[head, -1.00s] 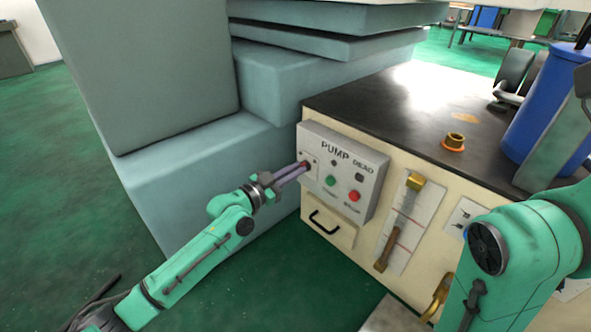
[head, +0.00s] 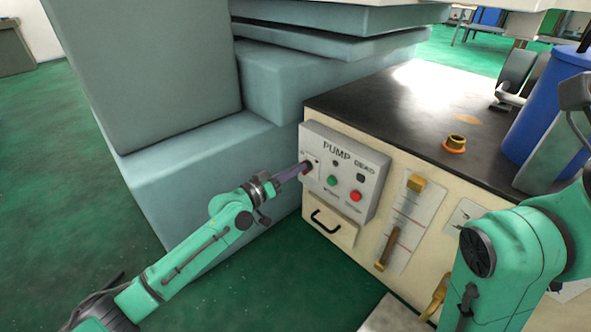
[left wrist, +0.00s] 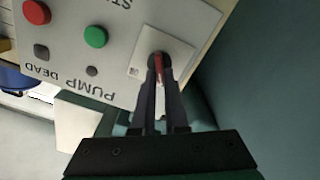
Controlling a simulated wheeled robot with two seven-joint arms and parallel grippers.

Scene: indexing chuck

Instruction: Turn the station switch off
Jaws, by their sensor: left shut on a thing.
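The station switch (left wrist: 158,62) is a small red knob on a white plate at the left end of the grey PUMP panel (head: 340,150). My left gripper (head: 303,168) reaches this knob from the lower left in the head view. In the left wrist view its two dark fingers (left wrist: 158,75) are shut on the red knob, one on each side. The fingers partly hide the knob, and its exact angle is hard to tell. My right arm shows at the right of the head view, but its gripper is not visible.
A green button (head: 331,181), a red button (head: 355,196) and a dark square marked DEAD (head: 361,177) sit beside the switch. Large grey-blue blocks (head: 190,180) stand close on the left. Green floor (head: 240,290) is free in front.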

